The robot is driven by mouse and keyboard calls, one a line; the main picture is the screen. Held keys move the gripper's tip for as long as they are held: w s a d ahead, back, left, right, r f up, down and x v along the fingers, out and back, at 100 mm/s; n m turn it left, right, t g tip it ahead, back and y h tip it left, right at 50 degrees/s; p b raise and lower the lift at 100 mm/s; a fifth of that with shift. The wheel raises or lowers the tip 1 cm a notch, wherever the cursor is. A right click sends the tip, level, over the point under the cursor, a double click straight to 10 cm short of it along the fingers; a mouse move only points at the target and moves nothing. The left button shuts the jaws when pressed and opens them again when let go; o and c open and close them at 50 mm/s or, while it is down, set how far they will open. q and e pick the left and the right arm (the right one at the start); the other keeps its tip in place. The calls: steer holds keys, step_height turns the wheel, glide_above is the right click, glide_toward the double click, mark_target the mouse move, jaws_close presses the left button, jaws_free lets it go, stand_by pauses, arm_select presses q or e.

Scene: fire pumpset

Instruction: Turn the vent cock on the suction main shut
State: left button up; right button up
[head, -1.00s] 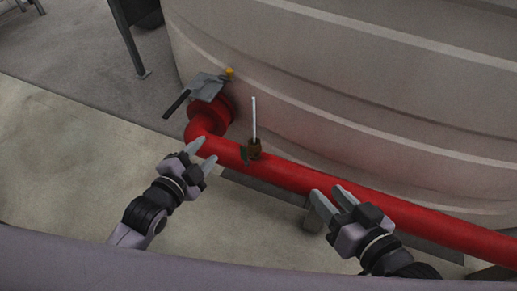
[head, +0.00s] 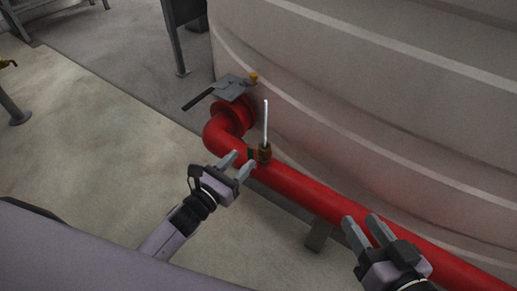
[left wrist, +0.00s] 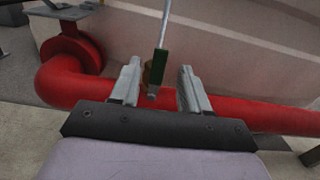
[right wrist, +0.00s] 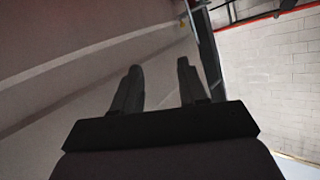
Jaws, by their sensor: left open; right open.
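The vent cock (head: 264,153) is a small brass fitting on top of the red suction main (head: 300,188), with a thin pale stem or lever standing up from it. In the left wrist view the cock (left wrist: 155,75) shows a dark green part and lies beyond and between the fingertips. My left gripper (head: 239,165) is open and empty, just to the near left of the cock; I cannot tell whether it touches. My right gripper (head: 367,229) is open and empty by the main, further right. In the right wrist view its fingers (right wrist: 158,85) face the tank and a wall.
A large pale tank (head: 370,100) stands right behind the main. A grey valve with a lever (head: 232,88) sits at the flange beyond the red elbow. A support foot (head: 319,234) is under the main.

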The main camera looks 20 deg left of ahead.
mark_target(250, 152)
arm_select(q)
steer(key=b+x, duration=0.2)
steer(key=x, duration=0.3)
steer(key=shift+w+d+f, duration=0.1)
steer(key=shift+w+d, duration=0.05)
steer(key=shift+w, duration=0.2)
steer(key=shift+w+d, duration=0.25)
steer(key=shift+w, duration=0.4)
arm_select(e)
steer(key=shift+s+d+r+n+t, duration=0.2)
steer(key=shift+d+n+t, duration=0.2)
steer(key=shift+d+t, duration=0.25)
arm_select(q)
jaws_close()
